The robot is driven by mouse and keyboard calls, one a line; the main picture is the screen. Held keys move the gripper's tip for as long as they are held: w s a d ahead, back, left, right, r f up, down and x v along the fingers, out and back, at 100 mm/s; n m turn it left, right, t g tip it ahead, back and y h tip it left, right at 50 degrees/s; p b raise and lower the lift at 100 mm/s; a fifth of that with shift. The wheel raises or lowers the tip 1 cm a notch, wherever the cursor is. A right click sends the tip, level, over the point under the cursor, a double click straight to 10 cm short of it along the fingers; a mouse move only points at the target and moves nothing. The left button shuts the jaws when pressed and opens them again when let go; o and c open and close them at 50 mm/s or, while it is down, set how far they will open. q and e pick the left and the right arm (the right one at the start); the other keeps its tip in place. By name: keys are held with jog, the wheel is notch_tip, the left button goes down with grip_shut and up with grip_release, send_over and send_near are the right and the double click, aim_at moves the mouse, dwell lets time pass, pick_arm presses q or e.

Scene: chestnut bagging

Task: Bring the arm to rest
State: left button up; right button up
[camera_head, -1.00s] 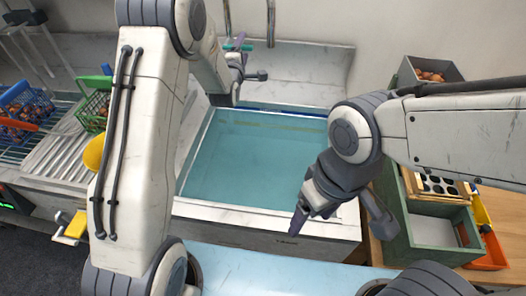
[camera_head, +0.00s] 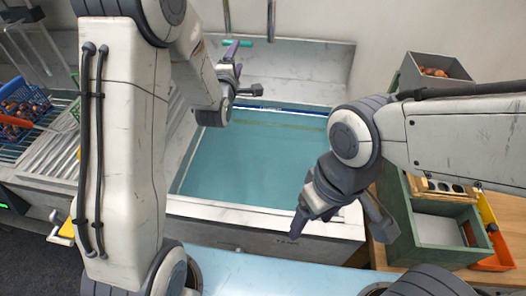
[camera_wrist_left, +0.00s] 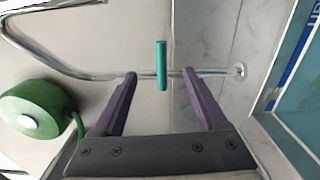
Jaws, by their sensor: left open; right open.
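My left arm (camera_head: 130,130) crosses the left side of the head view. Its gripper (camera_head: 235,60) is above the far left corner of the water-filled basin (camera_head: 255,160). In the left wrist view its two purple fingers (camera_wrist_left: 160,73) are apart with nothing held. A teal bar (camera_wrist_left: 161,65) on a metal pipe shows between the fingertips; I cannot tell how far beyond them it is. My right gripper (camera_head: 299,222) hangs over the basin's near right edge, pointing down.
A green box (camera_head: 433,251) and a grey bin of chestnuts (camera_head: 432,72) stand at the right, beside an orange tray (camera_head: 493,262). A blue basket (camera_head: 22,108) is at the left. A green round thing (camera_wrist_left: 35,108) is near the left gripper.

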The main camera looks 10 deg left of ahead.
pick_arm(q)
jog(key=shift+s, duration=0.45)
jog(key=s+d+f+m+g+h+p, duration=0.3)
jog(key=s+d+m+g, duration=0.7)
jog(key=s+d+m, duration=0.4)
jog(key=s+a+r+m+g+y+p, duration=0.1)
jog(key=s+m+g, duration=0.7)
jog(key=s, duration=1.8)
jog(key=m+y, duration=0.1)
jog(key=m, duration=0.3)
jog(key=shift+s, duration=0.15)
jog(key=shift+a, duration=0.1)
